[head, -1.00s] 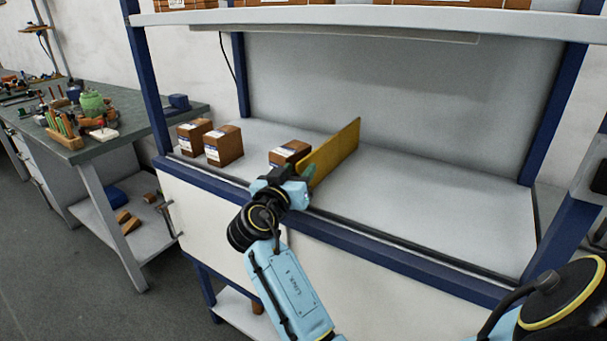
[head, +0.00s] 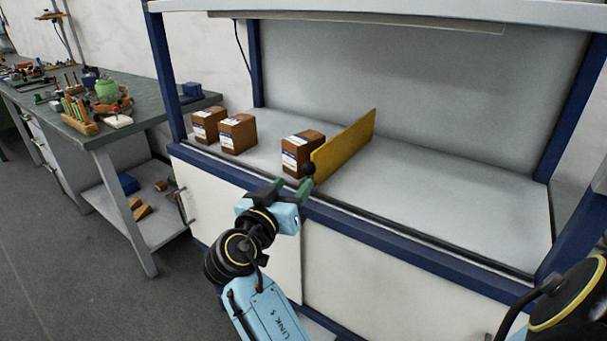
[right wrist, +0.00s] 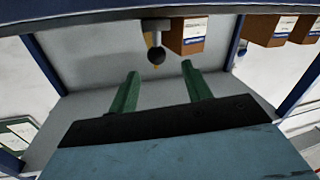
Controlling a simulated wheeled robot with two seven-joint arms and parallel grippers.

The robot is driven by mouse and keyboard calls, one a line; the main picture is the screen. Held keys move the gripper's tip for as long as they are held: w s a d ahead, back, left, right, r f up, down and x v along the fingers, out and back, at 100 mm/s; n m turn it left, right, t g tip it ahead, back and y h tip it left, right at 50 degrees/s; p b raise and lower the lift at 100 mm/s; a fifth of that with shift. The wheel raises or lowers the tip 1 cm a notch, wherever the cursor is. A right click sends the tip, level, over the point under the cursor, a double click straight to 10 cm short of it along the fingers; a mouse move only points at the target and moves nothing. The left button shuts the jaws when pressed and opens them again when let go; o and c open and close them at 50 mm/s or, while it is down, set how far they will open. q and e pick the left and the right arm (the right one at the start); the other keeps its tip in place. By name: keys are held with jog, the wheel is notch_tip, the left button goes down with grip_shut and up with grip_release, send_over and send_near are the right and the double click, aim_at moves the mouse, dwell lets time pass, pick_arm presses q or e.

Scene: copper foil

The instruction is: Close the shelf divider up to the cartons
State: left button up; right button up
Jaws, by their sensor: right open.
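The yellow divider (head: 346,146) stands upright on the shelf, with a dark round knob (head: 308,169) at its front end. A brown carton (head: 300,156) stands close beside its left face; I cannot tell whether they touch. Two more cartons, one (head: 238,134) and another (head: 207,126), stand further left, with a gap before the carton by the divider. My right gripper (head: 292,185) is open and empty in front of the shelf edge, just short of the knob. In the right wrist view, the knob (right wrist: 156,57) shows beyond the open fingers, clear of them. My left gripper is out of view.
The shelf surface (head: 440,200) right of the divider is bare. A dark blue front rail (head: 400,243) runs along its edge, and an upper shelf (head: 400,12) hangs above. A workbench (head: 140,105) with tools stands at the left.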

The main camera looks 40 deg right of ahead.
jog(key=shift+f+v, duration=0.15)
jog(key=shift+v, duration=0.75)
jog(key=shift+f+v, duration=0.15)
jog(key=shift+v, duration=0.75)
